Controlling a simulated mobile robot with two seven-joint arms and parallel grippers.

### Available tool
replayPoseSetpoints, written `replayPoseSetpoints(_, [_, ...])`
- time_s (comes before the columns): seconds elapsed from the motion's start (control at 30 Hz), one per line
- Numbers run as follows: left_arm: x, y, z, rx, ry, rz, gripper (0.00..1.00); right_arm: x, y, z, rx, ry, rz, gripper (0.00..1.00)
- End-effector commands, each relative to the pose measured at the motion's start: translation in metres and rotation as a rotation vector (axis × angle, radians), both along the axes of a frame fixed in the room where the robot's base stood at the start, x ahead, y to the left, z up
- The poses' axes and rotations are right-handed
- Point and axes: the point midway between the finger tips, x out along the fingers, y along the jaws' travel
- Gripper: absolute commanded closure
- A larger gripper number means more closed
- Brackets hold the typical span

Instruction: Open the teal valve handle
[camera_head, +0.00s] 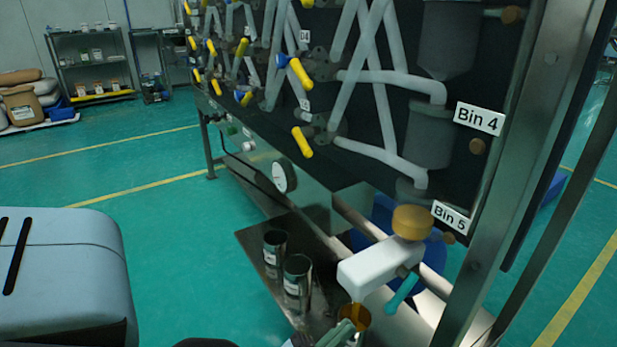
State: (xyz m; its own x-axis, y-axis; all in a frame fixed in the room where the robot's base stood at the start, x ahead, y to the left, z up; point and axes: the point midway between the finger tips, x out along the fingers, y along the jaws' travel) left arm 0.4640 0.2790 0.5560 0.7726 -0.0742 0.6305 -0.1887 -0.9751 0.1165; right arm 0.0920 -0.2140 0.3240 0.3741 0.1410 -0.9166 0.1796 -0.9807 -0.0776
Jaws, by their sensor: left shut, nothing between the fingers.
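The teal valve handle (402,293) is at the lower right, slanting down and left below a white valve body (372,270). An amber round knob (412,222) sits above the white body, and an amber ring-like part (356,317) shows below it. My left gripper (346,328) is at the bottom edge, just in front of the amber part and left of the teal handle. Its fingers are shut and empty, apart from the handle in the picture. Its rear is cut off by the frame. My right gripper is not in view.
Two metal cans (297,277) stand on a dark metal shelf (262,236) left of the valve. A blue container (434,252) is behind the valve. A steel post (535,150) rises at the right. A pipe panel with yellow handles (301,72) stands behind.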

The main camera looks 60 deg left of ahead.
Motion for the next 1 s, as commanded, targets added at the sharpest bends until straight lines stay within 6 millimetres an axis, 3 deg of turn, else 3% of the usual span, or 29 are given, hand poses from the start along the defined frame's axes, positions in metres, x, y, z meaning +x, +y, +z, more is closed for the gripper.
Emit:
replayPoseSetpoints(0.1, [-0.024, 0.002, 0.002, 0.0, 0.002, -0.001, 1.0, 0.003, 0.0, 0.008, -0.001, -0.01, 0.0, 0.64])
replayPoseSetpoints(0.33, [-0.052, 0.005, 0.0, -0.001, 0.001, 0.0, 1.0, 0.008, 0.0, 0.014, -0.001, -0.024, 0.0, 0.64])
replayPoseSetpoints(1.0, [-0.058, 0.005, 0.0, -0.001, 0.0, 0.0, 1.0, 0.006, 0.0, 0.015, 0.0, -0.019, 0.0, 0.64])
